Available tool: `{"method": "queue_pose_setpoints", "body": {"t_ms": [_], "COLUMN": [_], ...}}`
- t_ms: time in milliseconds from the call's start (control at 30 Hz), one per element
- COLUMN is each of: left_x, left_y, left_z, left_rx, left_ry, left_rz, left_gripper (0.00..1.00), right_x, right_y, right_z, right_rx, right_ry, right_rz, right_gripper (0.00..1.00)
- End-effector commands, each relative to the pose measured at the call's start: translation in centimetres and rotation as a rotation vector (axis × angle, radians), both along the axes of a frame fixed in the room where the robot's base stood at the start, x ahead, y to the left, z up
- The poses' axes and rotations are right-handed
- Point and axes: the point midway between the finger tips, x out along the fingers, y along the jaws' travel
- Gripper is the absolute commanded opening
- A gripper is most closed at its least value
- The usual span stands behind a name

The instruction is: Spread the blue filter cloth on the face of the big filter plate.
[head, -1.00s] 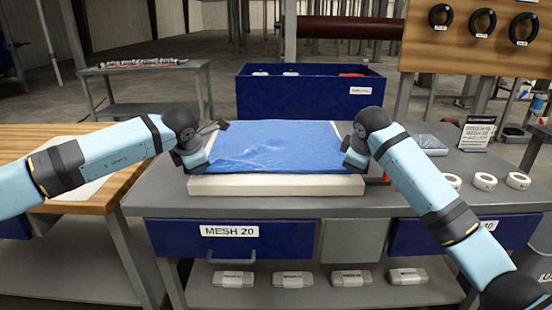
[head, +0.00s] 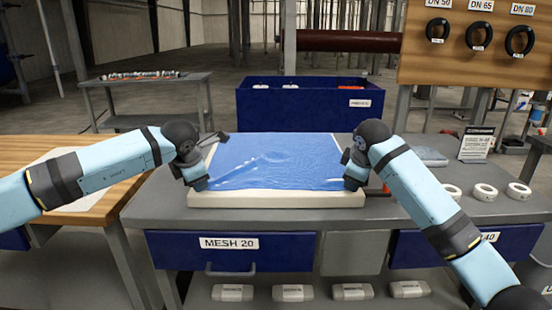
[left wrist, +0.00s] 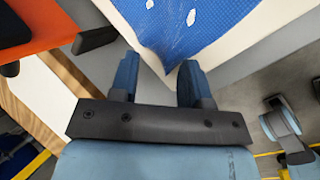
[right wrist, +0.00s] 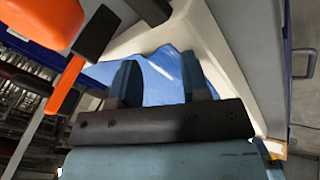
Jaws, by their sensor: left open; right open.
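The blue filter cloth (head: 275,160) lies over the big pale filter plate (head: 275,199) on the grey bench. It has ripples and a diagonal fold at its left front. The plate's front rim and a strip at its left are bare. My left gripper (head: 196,182) is at the plate's left front corner. In the left wrist view its fingers (left wrist: 158,72) are open, with a pointed cloth corner (left wrist: 185,40) at the gap between them. My right gripper (head: 352,180) is at the right front corner. In the right wrist view its fingers (right wrist: 160,70) are open around raised cloth (right wrist: 160,78).
A blue bin (head: 310,106) stands behind the plate. White rolls (head: 485,191) and a small sign (head: 476,143) are on the bench at right. A wooden table (head: 110,155) is at left. A drawer marked MESH 20 (head: 230,252) is below the bench top.

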Motion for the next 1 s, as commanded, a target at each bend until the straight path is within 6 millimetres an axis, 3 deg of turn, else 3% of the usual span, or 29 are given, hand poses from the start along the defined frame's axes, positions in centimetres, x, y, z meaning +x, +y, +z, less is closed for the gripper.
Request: {"method": "queue_pose_setpoints", "body": {"t_ms": [600,1000], "left_x": [-5.2,-5.7], "left_y": [0.1,0.1], "left_z": [7.9,8.5], "left_rx": [0.0,0.0], "left_ry": [-0.004,-0.002], "left_rz": [0.0,0.001], "left_gripper": [0.47,0.47], "right_x": [-5.2,-5.7], "right_y": [0.0,-0.1], "right_z": [7.9,8.5], "right_rx": [0.0,0.0], "right_ry": [-0.004,-0.003], "right_rz": [0.0,-0.001], "right_gripper": [0.47,0.47]}}
